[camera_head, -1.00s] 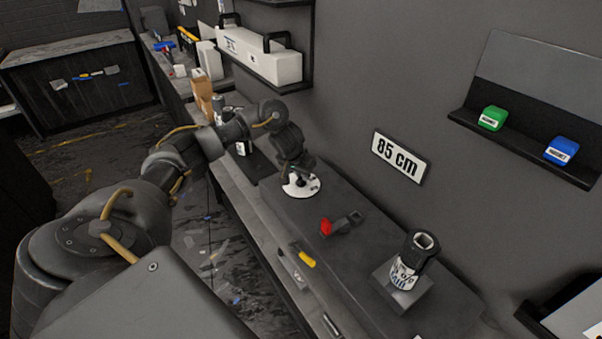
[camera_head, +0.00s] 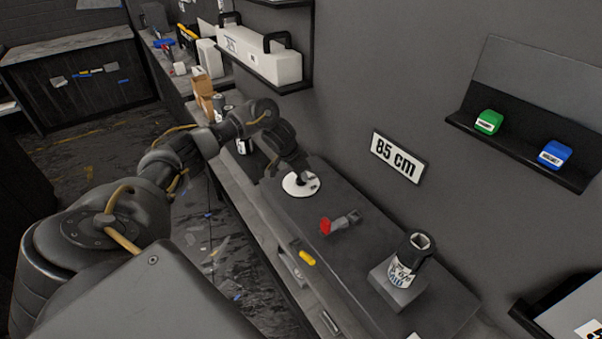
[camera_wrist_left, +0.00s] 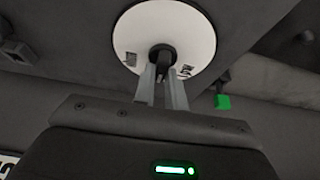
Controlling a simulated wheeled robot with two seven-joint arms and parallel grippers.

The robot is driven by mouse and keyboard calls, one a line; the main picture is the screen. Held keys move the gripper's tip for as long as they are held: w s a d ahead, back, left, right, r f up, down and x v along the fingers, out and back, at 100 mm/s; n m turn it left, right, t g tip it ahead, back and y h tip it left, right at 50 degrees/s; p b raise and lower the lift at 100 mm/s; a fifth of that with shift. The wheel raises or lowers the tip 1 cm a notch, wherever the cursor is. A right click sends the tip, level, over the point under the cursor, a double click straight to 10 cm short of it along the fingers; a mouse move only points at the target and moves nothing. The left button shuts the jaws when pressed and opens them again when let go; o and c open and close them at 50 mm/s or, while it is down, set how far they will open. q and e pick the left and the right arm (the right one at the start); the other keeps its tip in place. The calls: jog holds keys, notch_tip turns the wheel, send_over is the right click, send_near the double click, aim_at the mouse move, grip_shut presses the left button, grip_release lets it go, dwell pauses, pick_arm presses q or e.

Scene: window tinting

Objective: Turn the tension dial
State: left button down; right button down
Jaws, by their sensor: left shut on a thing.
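The tension dial shows as a white disc (camera_head: 299,185) with dark markings on top of the dark bench unit. In the left wrist view the white disc (camera_wrist_left: 192,38) has a black knob (camera_wrist_left: 161,57) at its middle. My left gripper (camera_wrist_left: 162,75) has its two fingers shut on the black knob. In the head view my left gripper (camera_head: 301,172) comes down onto the disc from above and hides the knob. My right gripper is not in view.
A red-handled lever (camera_head: 326,226) and a yellow piece (camera_head: 307,258) are nearer on the bench. A black-topped, labelled can-like object (camera_head: 405,262) stands on a grey block. An "85 cm" sign (camera_head: 397,157) hangs on the wall. Green (camera_head: 489,122) and blue (camera_head: 555,154) boxes sit on a shelf.

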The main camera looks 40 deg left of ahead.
pick_arm(q)
jog(key=c, duration=1.4)
grip_release()
jog(key=shift+c, duration=0.2)
jog(key=v, duration=1)
jog(key=shift+s+r, duration=0.2)
jog(key=shift+r, duration=0.15)
jog(key=shift+a, duration=0.15)
